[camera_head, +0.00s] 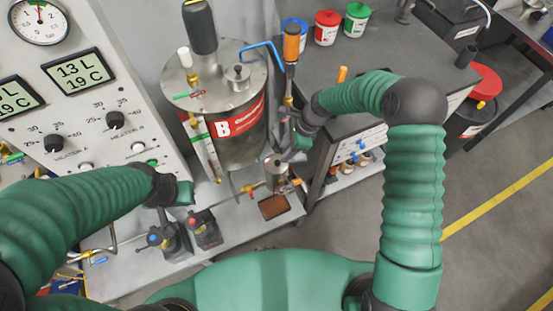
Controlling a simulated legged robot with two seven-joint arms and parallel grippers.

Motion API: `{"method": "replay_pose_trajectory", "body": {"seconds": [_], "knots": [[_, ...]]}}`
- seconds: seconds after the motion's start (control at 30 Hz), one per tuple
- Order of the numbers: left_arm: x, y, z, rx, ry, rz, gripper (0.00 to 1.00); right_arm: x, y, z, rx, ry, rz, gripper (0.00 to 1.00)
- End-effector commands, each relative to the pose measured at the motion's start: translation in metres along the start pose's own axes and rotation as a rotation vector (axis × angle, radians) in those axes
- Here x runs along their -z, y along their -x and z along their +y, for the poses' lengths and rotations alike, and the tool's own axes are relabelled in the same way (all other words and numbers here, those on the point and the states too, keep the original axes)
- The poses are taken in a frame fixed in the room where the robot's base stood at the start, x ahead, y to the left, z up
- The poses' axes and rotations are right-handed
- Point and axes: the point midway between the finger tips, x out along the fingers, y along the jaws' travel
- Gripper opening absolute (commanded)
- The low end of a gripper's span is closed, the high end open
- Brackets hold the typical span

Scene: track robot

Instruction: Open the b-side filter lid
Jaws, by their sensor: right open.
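A small metal canister (277,175), which looks like the b-side filter, stands low in front of the B tank (228,120). I cannot make out whether its lid is open. My right gripper (284,146) hangs just above the canister, pointing down, and is open. Its fingers are small and partly hidden, and I cannot tell whether they touch the canister. My left arm ends in front of the control panel; the left gripper (183,192) is small there, and its fingers are not clear.
The panel (85,90) with gauge and displays stands left. An orange-handled valve pipe (291,55) rises beside the tank. A grey workbench (350,65) holds red, green and blue-lidded tubs. Open floor lies to the right.

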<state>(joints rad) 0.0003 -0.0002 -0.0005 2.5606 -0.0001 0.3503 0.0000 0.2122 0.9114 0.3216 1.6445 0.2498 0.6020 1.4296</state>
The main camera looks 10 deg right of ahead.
Motion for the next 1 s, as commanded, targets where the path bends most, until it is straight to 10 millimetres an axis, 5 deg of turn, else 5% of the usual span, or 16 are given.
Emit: {"method": "replay_pose_trajectory", "body": {"seconds": [0.3,0.7,1.0], "knots": [[0.001,0.001,0.000,0.000,-0.001,0.001,0.00,0.002,-0.069,0.001,0.002,0.000,-0.002,0.41],[0.001,0.001,0.000,0.000,-0.001,0.001,0.00,0.000,-0.082,0.000,0.004,0.001,0.002,0.40],[0.001,0.001,0.000,0.000,-0.001,0.001,0.00,0.002,-0.081,0.000,0.004,0.000,0.000,0.01]]}}
